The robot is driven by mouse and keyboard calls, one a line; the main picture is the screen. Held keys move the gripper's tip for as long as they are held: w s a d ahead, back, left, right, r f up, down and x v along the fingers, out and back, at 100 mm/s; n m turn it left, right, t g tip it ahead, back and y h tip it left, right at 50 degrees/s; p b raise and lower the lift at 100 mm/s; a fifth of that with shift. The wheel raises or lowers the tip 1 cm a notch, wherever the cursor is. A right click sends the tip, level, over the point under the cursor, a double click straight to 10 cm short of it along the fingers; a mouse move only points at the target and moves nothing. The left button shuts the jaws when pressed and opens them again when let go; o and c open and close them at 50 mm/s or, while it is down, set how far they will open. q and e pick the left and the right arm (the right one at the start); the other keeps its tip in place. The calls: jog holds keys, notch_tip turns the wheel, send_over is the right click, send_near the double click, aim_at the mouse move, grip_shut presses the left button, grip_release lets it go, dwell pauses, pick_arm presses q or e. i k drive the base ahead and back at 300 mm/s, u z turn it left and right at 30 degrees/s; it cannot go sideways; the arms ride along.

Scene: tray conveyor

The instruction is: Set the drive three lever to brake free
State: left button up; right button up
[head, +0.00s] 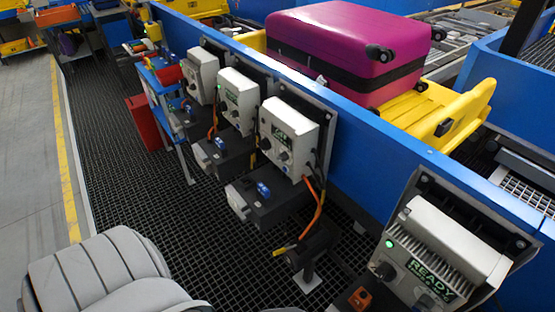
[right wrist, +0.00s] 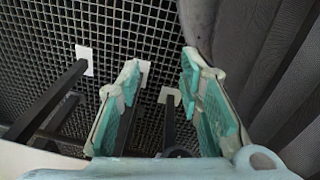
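Several white drive boxes hang along the blue wall in the head view. Three stand in the middle: one nearer (head: 289,139), one behind it (head: 238,101) and one farther back (head: 200,75). Below them are dark motor units with blue levers, the nearest lever (head: 263,189) among them. The closest box (head: 447,247), at lower right, shows READY, with an orange lever (head: 360,298) at the bottom edge. I cannot read which is drive three. My right gripper (right wrist: 159,62) is open and empty above the grid floor in the right wrist view. My left gripper is not in view.
A blue conveyor wall (head: 354,143) runs behind the boxes. A magenta suitcase (head: 345,45) lies on a yellow tray (head: 440,115) beyond it. Orange cables hang below the boxes. Dark grid floor (head: 130,180) lies open at left. Dark posts (right wrist: 50,100) stand near my right gripper.

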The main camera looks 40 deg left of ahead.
aim_at(282, 251)
jog(key=z, duration=0.05)
jog(key=k, duration=0.2)
jog(key=u, duration=1.15)
jog(key=i, duration=0.5)
jog(key=z, duration=0.5)
jog(key=k, duration=1.3)
jog(key=u, duration=0.1)
jog(key=i, duration=0.8)
jog(key=u, duration=0.6)
